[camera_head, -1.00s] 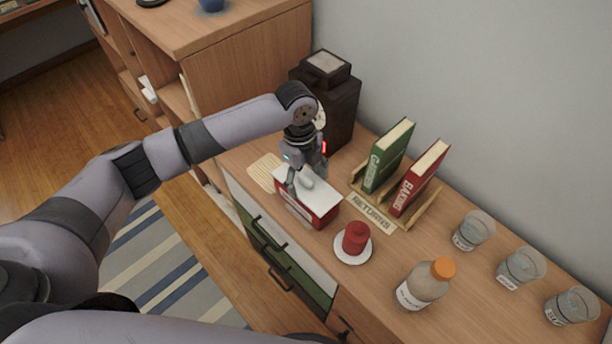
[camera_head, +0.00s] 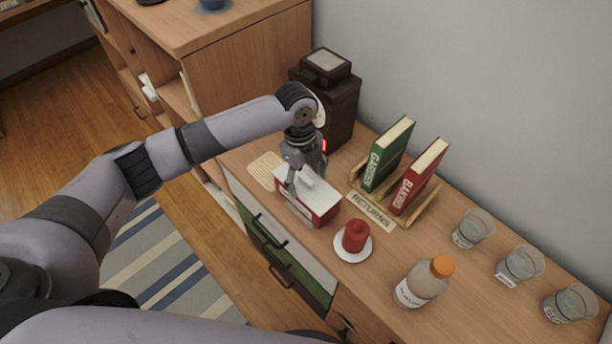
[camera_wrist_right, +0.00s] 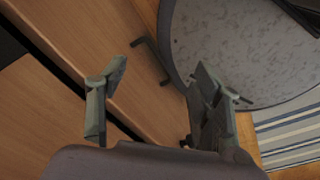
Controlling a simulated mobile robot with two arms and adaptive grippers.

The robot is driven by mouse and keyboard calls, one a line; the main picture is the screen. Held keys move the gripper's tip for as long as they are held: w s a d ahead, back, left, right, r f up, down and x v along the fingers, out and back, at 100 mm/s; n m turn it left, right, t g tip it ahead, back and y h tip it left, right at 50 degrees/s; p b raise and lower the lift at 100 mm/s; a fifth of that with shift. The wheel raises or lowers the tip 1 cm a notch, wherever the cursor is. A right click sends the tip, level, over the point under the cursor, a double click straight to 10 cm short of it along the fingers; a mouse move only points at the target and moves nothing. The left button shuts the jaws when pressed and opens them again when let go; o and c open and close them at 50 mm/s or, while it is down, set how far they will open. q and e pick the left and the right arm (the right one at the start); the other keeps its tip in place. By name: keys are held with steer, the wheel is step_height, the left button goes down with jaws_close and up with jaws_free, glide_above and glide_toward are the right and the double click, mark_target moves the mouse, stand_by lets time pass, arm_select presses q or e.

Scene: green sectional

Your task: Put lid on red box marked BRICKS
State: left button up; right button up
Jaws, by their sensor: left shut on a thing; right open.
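The red box (camera_head: 325,218) stands on the wooden cabinet top in the head view, with a pale label on its front side. A white lid (camera_head: 322,197) covers its top. My left gripper (camera_head: 297,183) points down and is shut on the lid's raised middle part. I cannot tell whether the lid sits fully on the rim or just above it. In the right wrist view my right gripper (camera_wrist_right: 158,95) is open and empty, in front of the wooden cabinet front.
A red candle (camera_head: 355,236) on a white saucer stands just right of the box. An orange-capped bottle (camera_head: 422,283) and glasses (camera_head: 520,264) stand farther right. A dark grinder-like box (camera_head: 342,105) is behind my left gripper.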

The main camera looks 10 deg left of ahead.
arm_select(q)
steer(key=shift+f, duration=0.2)
stand_by(0.7)
steer(key=o, duration=1.2)
steer(key=shift+o, duration=1.2)
steer(key=shift+r+p, duration=0.15)
steer(key=shift+p, duration=0.2)
steer(key=shift+r+p, duration=3.4)
steer(key=shift+p, duration=0.1)
steer(key=shift+c, duration=0.4)
